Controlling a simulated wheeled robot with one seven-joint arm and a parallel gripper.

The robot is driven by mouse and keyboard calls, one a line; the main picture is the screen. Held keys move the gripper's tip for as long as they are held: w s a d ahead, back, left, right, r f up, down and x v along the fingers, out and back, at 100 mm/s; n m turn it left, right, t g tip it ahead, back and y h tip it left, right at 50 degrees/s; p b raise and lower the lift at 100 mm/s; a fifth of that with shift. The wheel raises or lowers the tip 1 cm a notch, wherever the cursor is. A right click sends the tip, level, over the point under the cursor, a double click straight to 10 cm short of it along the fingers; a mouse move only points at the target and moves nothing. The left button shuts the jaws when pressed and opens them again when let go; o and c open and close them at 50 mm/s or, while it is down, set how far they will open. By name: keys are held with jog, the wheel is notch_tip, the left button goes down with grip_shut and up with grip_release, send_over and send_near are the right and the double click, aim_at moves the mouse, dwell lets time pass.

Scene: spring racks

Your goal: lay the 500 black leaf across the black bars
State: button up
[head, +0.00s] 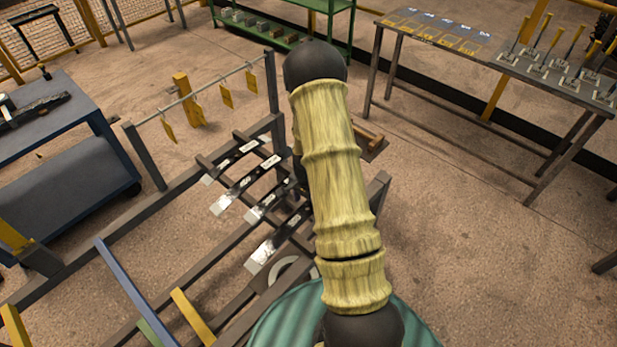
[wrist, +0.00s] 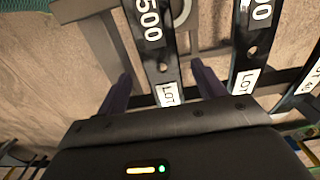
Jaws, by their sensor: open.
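In the wrist view a black leaf (wrist: 150,45) marked 500, with a white LOT tag, lies between my fingers. My gripper (wrist: 161,78) is open, with one dark purple finger on each side of this leaf and visible gaps. In the head view my arm hides my gripper. Several dark leaves with silver ends (head: 235,190) lie side by side on a dark rack there; their numbers are too small to read. Dark bars (wrist: 215,52) run crosswise at the leaves in the wrist view. I cannot tell which bars are the task's black bars.
A neighbouring leaf (wrist: 244,50) with a LOT tag is close on the right. Blue (head: 135,290) and yellow (head: 192,316) bars stand at the lower left. A blue cart (head: 65,150) is at the left, a grey table (head: 440,45) at the upper right.

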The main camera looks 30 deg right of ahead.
notch_tip(320, 180, up, 15)
jog(key=b, duration=0.1)
jog(key=shift+r, duration=0.15)
dwell(1.1)
jog(key=s+a+r+n+t, duration=0.2)
jog(key=s+a+r+n, duration=0.5)
jog(key=s+a+n, duration=0.5)
jog(key=shift+s+a+r+n+t, duration=0.2)
jog(key=shift+s+a+n+t, duration=0.1)
jog(key=shift+a+n, duration=0.6)
jog(key=shift+d, duration=0.1)
